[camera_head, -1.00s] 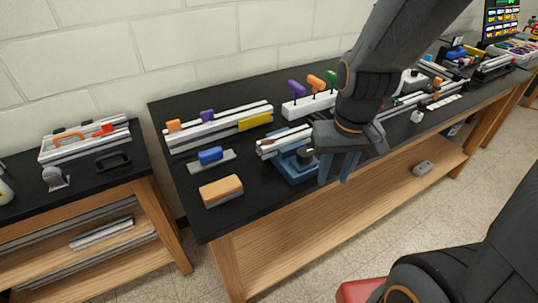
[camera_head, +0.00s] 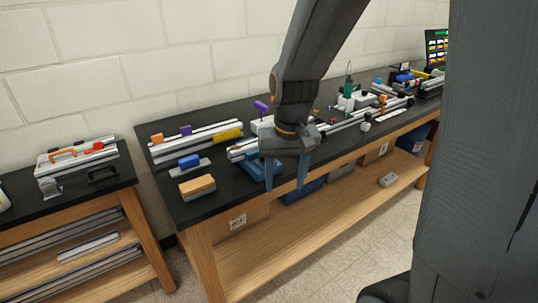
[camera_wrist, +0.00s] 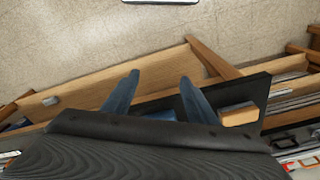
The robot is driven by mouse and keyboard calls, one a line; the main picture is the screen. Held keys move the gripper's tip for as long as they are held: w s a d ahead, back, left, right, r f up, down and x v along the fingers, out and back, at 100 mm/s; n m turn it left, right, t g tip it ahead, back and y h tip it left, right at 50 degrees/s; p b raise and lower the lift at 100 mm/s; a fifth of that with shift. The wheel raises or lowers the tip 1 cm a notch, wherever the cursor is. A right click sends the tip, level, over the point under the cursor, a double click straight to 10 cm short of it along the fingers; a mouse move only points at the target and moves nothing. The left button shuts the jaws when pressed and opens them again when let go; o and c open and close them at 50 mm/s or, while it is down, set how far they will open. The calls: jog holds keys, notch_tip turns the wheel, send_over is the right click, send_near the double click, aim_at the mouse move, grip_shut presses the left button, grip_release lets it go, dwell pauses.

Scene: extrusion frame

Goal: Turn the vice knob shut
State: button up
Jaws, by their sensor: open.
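The blue vice (camera_head: 252,168) sits near the front edge of the black bench top, with a silver extrusion (camera_head: 240,151) at its top. My gripper (camera_head: 286,180) is open, its two blue fingers pointing down, over the vice and the bench's front edge. It hides much of the vice, and I cannot make out the knob behind it. In the wrist view my open gripper (camera_wrist: 159,80) has nothing between its fingertips. A blue part of the vice (camera_wrist: 160,115) shows low between the fingers, partly hidden by my gripper body.
An orange-topped block (camera_head: 197,186) and a blue-handled tool (camera_head: 189,162) lie left of the vice. Long extrusions (camera_head: 196,142) lie behind. A purple-handled tool (camera_head: 262,107) stands behind my arm. The wooden lower shelf (camera_head: 300,225) holds boxes. Floor in front is clear.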

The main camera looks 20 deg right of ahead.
jog(key=w+r+m, duration=0.1)
jog(key=w+r, duration=0.1)
jog(key=w, duration=0.3)
jog(key=w+r+m, duration=0.1)
jog(key=w, duration=0.5)
jog(key=w+r+m+g, duration=0.1)
jog(key=w+r+m, duration=0.1)
jog(key=w, duration=0.4)
jog(key=shift+w+r, duration=0.25)
jog(key=shift+r, duration=0.05)
jog(key=shift+w+f, duration=0.1)
jog(key=shift+w, duration=0.05)
jog(key=shift+f, duration=0.3)
jog(key=shift+f+p, duration=1.1)
jog(key=shift+f, duration=2.3)
jog(key=shift+c, duration=0.2)
